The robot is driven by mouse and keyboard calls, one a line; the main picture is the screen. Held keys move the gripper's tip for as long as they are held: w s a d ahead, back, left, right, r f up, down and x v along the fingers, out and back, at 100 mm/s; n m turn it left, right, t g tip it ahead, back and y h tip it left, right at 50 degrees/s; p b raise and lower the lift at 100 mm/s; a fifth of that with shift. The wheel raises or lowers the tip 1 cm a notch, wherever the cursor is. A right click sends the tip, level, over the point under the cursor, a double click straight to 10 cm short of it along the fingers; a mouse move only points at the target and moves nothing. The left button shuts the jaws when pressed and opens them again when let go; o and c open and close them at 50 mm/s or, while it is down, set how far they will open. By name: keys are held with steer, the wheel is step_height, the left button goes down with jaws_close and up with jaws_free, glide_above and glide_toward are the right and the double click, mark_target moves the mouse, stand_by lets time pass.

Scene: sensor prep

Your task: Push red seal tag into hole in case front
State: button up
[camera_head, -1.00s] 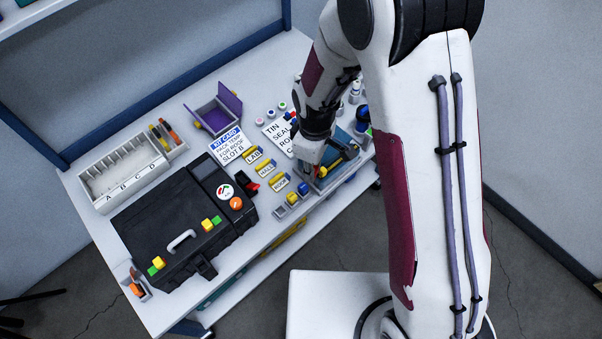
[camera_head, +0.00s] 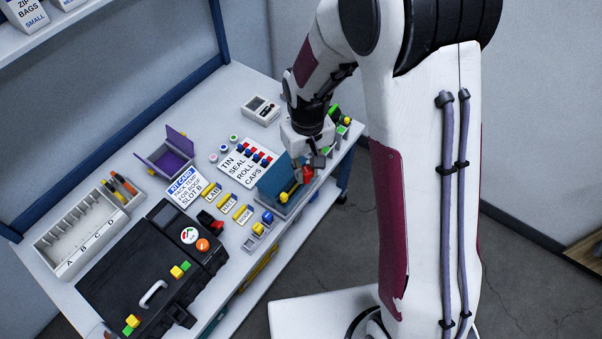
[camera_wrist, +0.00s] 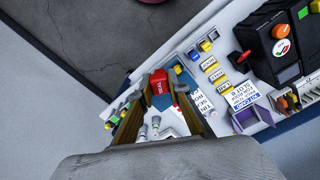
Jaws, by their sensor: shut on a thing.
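My gripper (camera_head: 313,163) is at the right end of the blue bench fixture (camera_head: 272,190). It is shut on a small red tag (camera_wrist: 159,87), which shows between the fingertips in the wrist view; a red patch also shows below the fingers in the head view (camera_head: 308,173). The black case (camera_head: 125,275) lies closed on the bench at the lower left, well apart from my gripper. In the wrist view the case (camera_wrist: 285,45) is at the upper right. I cannot make out the hole in its front.
A sheet with small red and blue caps (camera_head: 243,163) is behind the fixture.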

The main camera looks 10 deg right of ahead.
steer(key=shift+a+r, duration=0.25)
steer(key=shift+s+a+f+n, duration=1.5)
steer(key=shift+s+a+n, duration=2.55)
steer(key=shift+a, duration=1.85)
steer(key=shift+s+a+f+n, duration=1.5)
steer(key=shift+s+a+n, duration=2.55)
steer(key=shift+a, duration=1.8)
steer(key=shift+s+a+f+n, duration=1.5)
steer(key=shift+s+a+n, duration=2.5)
steer(key=shift+a, duration=1.9)
steer(key=shift+s, duration=0.2)
steer(key=shift+f, duration=0.15)
steer(key=shift+f, duration=1.75)
steer(key=shift+f, duration=0.7)
